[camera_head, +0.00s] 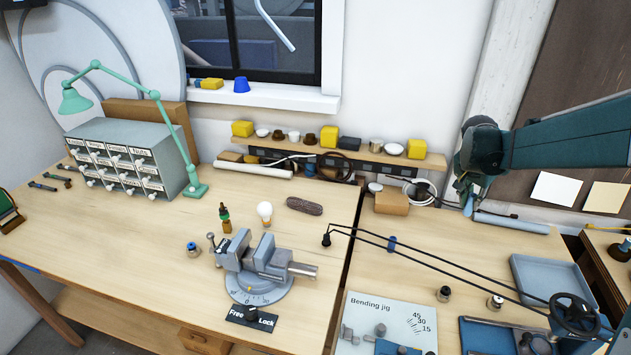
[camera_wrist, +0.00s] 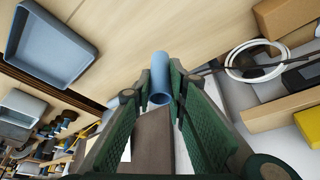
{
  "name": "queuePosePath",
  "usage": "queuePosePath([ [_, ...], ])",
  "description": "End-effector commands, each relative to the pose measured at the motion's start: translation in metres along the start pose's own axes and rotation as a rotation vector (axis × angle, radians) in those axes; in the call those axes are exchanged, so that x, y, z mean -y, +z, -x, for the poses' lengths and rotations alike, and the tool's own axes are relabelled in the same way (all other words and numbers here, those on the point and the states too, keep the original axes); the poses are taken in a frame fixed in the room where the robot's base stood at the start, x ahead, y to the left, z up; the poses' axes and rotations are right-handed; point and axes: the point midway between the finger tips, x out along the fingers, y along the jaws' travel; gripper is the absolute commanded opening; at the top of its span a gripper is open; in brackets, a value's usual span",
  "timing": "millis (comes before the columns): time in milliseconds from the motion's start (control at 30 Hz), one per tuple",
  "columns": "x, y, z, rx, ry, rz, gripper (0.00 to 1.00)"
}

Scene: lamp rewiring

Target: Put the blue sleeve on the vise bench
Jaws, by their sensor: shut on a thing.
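The blue sleeve (camera_wrist: 161,78), a hollow tube with its open end toward the camera, is between my fingertips in the wrist view. My gripper (camera_wrist: 160,96) is shut on it; the finger pads hide part of its sides. In the head view, my gripper (camera_head: 467,195) is above the back of the right bench, with a bit of the blue sleeve (camera_head: 468,206) showing below it. The vise bench (camera_head: 130,235) is the wooden bench on the left, with a grey vise (camera_head: 262,265) near its front.
A dark-cabled lamp arm (camera_head: 440,268) stretches across the right bench. A blue tray (camera_head: 550,278), the bending jig (camera_head: 390,320) and a white cable coil (camera_head: 420,192) are there. A bulb (camera_head: 265,211) and brown bundle (camera_head: 305,206) stand behind the vise. Bare wood lies left of the vise.

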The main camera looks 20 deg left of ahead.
Motion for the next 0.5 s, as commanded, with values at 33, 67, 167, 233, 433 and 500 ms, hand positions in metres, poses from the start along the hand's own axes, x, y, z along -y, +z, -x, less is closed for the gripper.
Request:
queuePosePath([
  [33, 0.013, 0.009, 0.005, 0.0, -0.007, 0.018, 0.1],
  [67, 0.019, 0.014, 0.008, 0.0, -0.011, 0.027, 0.1],
  [167, 0.041, 0.032, 0.016, 0.0, -0.024, 0.059, 0.1],
  [233, 0.056, 0.044, 0.022, 0.0, -0.033, 0.081, 0.1],
  [433, 0.097, 0.081, 0.04, 0.0, -0.06, 0.145, 0.1],
  [500, 0.11, 0.095, 0.046, 0.0, -0.069, 0.166, 0.1],
])
